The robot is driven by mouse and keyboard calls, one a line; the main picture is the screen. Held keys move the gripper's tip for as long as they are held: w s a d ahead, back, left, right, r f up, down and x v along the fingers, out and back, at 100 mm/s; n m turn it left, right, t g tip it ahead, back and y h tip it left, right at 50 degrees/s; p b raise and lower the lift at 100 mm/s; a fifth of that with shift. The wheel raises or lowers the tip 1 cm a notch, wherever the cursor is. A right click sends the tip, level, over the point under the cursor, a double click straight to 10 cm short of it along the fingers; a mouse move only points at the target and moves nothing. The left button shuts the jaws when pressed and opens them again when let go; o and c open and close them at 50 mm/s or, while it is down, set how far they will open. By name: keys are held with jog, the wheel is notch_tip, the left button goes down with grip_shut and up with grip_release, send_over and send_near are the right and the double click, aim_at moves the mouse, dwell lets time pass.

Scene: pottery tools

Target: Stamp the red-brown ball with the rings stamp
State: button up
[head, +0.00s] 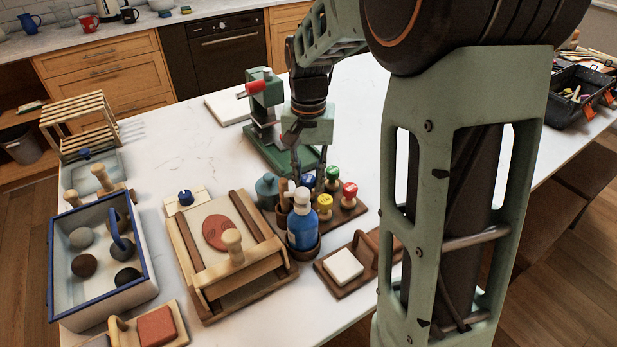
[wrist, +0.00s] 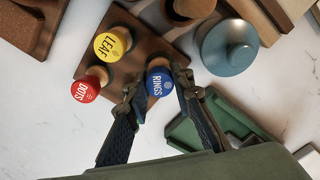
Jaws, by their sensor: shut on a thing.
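The rings stamp, with a blue cap lettered RINGS (wrist: 159,83), is between the fingertips of my gripper (wrist: 160,90), which is shut on it. In the head view its blue top (head: 308,181) shows below my gripper (head: 307,166), at the stamp rack (head: 349,211). I cannot tell whether the stamp is seated in the rack or just lifted. The red-brown clay (head: 217,232) lies as a flattened oval on the pressing board (head: 202,212), left of my gripper. Faint dark curved marks show on it.
Yellow LEAF (wrist: 112,43) and red DOTS (wrist: 85,90) stamps stand close by; a green one (head: 332,172) is behind. A blue bottle (head: 302,222) stands in front. A green press (head: 264,100) is behind. A blue-rimmed box (head: 148,262) holds several balls.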

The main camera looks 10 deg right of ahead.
jog(key=shift+f, duration=0.35)
jog(key=o, duration=1.1)
jog(key=shift+o, duration=0.2)
